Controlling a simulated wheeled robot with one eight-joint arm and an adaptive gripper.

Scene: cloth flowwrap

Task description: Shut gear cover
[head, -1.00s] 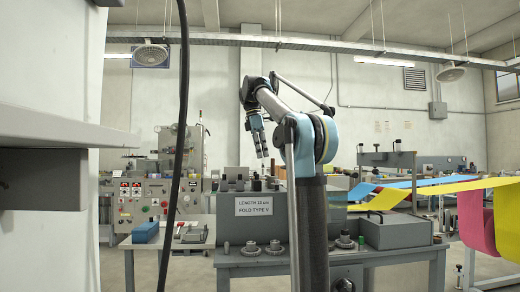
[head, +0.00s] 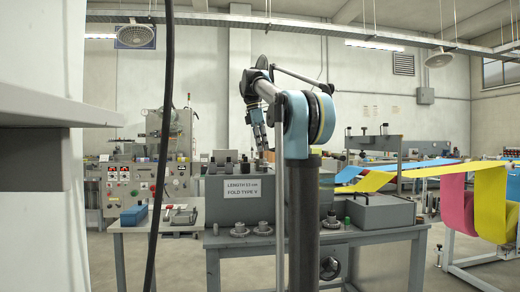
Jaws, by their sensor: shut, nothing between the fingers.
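My gripper (head: 262,148) hangs from the blue and grey arm, pointing down above the grey machine. Its fingers are shut, with nothing held. The grey machine (head: 214,211) stands on a bench and carries a white sign reading "LENGTH 13 cm, FOLD TYPE V" (head: 241,188). Round gear-like metal parts (head: 262,228) lie uncovered on the bench in front of it. A grey box with a flat lid (head: 382,213) sits at the right of the bench. I cannot tell which part is the gear cover.
A control cabinet (head: 145,185) with red displays stands at the left. A side table with a blue box (head: 134,215) is in front of it. Yellow (head: 486,206) and pink (head: 456,203) cloth hangs at the right. A black cable (head: 163,135) crosses the near left.

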